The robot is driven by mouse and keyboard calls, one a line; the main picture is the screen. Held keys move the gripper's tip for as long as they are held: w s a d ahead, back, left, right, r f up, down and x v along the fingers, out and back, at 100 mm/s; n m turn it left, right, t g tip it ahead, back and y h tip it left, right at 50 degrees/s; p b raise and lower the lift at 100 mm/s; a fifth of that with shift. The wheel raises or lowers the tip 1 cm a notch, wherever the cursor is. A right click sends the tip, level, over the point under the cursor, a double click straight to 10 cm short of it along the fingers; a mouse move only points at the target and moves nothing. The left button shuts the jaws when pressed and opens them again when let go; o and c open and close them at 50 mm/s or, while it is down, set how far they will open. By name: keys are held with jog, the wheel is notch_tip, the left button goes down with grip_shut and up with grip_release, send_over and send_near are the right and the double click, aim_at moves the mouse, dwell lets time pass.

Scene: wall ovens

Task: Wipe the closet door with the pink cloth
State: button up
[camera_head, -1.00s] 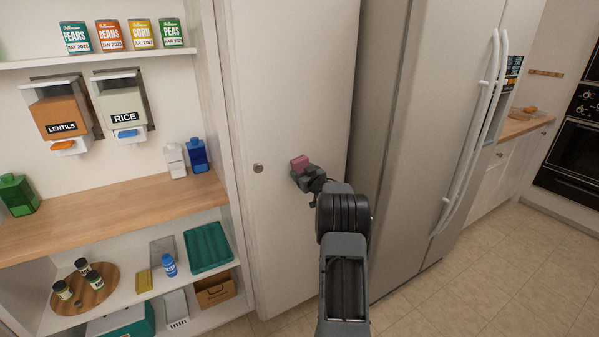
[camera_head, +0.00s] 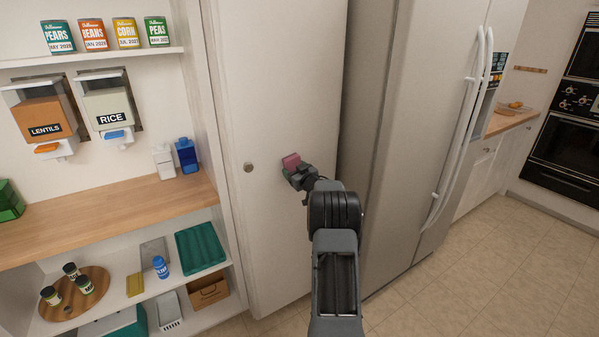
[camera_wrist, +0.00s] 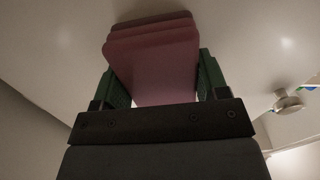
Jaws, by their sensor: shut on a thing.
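The pink cloth (camera_head: 291,161) is a small folded block held at the tip of my gripper (camera_head: 298,176). In the wrist view the cloth (camera_wrist: 155,60) sits between the two green fingers of my gripper (camera_wrist: 157,88), which are shut on it. The closet door (camera_head: 275,90) is a tall plain pale panel with a round knob (camera_head: 248,167). The cloth is in front of the door, to the right of the knob and near its height. The knob also shows at the right in the wrist view (camera_wrist: 288,101). I cannot tell for sure whether the cloth touches the door.
To the right of the door stands a tall fridge (camera_head: 415,110) with long white handles. To the left are open shelves with a wooden counter (camera_head: 110,212), cans, dispensers and bottles. The floor (camera_head: 470,270) at the lower right is clear.

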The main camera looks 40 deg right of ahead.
aim_at(272, 172)
jog(key=shift+w+a+b, duration=0.2)
jog(key=shift+a+b, duration=0.5)
jog(key=shift+a, duration=0.65)
jog(key=shift+w+a+b, duration=0.25)
jog(key=shift+a+b, duration=0.45)
jog(key=shift+a, duration=0.65)
jog(key=shift+w+a+b, duration=0.2)
jog(key=shift+a+b, duration=0.5)
jog(key=shift+a, duration=0.65)
jog(key=s+b, duration=0.1)
jog(key=s, duration=0.5)
jog(key=shift+a+b, duration=0.3)
jog(key=shift+a, duration=0.05)
jog(key=shift+s+a+b, duration=0.2)
jog(key=shift+s+b, duration=0.1)
jog(key=shift+s, duration=1.2)
